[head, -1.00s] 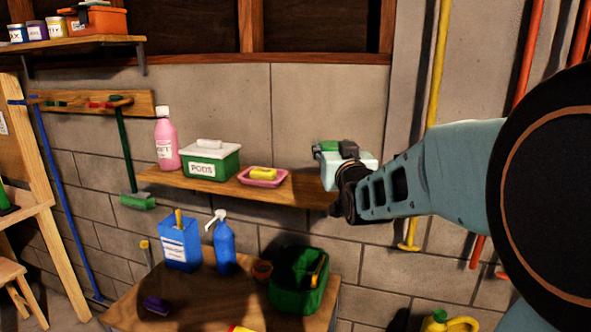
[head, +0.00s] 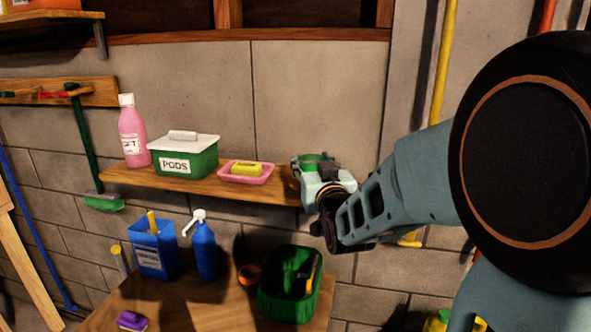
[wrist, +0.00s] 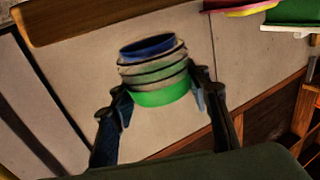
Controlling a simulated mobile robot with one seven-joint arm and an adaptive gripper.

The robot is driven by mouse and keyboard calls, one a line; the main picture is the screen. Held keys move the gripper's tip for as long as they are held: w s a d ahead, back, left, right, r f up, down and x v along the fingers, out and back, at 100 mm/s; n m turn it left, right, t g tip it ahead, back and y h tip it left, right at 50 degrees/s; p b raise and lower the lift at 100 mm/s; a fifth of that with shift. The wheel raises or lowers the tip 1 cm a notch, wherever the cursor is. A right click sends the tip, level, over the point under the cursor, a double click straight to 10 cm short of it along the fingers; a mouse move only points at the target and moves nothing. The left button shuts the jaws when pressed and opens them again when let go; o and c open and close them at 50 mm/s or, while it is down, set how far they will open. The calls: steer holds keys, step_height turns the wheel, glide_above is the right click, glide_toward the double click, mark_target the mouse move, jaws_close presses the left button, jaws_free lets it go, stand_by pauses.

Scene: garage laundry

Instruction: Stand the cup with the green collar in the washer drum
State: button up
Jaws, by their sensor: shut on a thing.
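My gripper (head: 318,177) is in front of the right end of the wall shelf in the head view. It is shut on the cup with the green collar, whose green part (head: 312,160) shows between the fingers. In the wrist view the cup (wrist: 154,70) sits between both fingertips of my gripper (wrist: 160,92). It has a dark blue end, pale ribbed bands and a bright green band near the fingers. It looks slightly tilted there. The washer drum is not in either view.
The wall shelf (head: 130,178) holds a pink bottle (head: 133,135), a green PODS box (head: 183,156) and a pink tray (head: 236,178) with a yellow block. The table below holds a blue box (head: 152,250), a blue pump bottle (head: 204,250) and a green caddy (head: 270,300).

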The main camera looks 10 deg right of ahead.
step_height(320, 180, down, 2)
steer(key=shift+s+r, duration=0.1)
steer(key=shift+r, duration=0.05)
steer(key=o, duration=0.5)
steer(key=shift+f+b, duration=0.2)
steer(key=shift+b, duration=0.1)
steer(key=o, duration=0.4)
steer(key=shift+o, duration=0.2)
steer(key=shift+r, duration=0.2)
